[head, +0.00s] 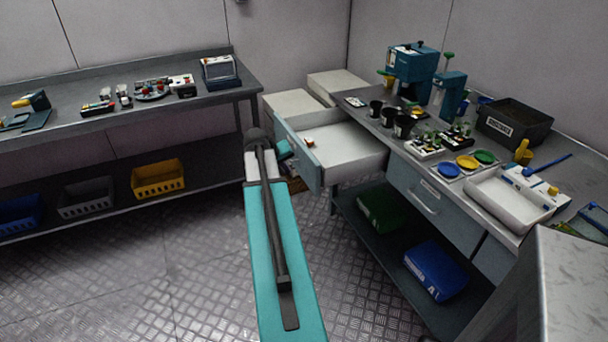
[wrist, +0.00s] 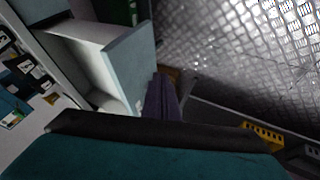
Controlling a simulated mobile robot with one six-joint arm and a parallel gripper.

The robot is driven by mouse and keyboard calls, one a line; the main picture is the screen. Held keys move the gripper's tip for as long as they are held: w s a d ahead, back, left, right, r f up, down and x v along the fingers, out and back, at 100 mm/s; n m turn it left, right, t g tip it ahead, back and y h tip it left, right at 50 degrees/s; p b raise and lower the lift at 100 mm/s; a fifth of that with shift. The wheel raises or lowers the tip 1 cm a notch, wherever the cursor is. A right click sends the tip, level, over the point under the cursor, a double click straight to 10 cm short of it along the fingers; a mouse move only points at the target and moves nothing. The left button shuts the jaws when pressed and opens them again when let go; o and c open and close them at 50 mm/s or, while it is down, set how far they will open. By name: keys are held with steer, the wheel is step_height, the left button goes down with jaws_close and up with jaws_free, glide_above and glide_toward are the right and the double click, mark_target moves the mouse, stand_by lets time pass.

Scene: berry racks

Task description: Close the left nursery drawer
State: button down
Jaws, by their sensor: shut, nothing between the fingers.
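The left nursery drawer (head: 345,150) is pulled far out from the bench on the right. Its light blue front panel (head: 299,153) faces left, toward my arm. A small orange-and-white item (head: 309,142) lies inside. In the wrist view the drawer front (wrist: 132,62) stands at upper centre, with the pale drawer inside behind it. My gripper (wrist: 163,88) is shut and empty, beside the outer face of the front, near its lower end in the picture. I cannot tell whether it touches the panel. In the head view my arm mostly hides the gripper.
The bench top (head: 415,180) holds pots, seedling trays, coloured dishes and a white tray (head: 510,200). A second drawer (head: 432,203) beside the open one is shut. Green and blue bags lie on the lower shelf. Another bench (head: 130,115) stands left. The floor between is clear.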

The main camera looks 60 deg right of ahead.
steer(key=shift+s+d+r, duration=0.1)
steer(key=shift+d+r, duration=0.05)
stand_by(0.3)
steer(key=p, duration=0.3)
glide_toward(307, 177)
step_height(307, 177, down, 3)
steer(key=d, duration=0.1)
steer(key=shift+s+d, duration=0.15)
steer(key=shift+d, duration=0.5)
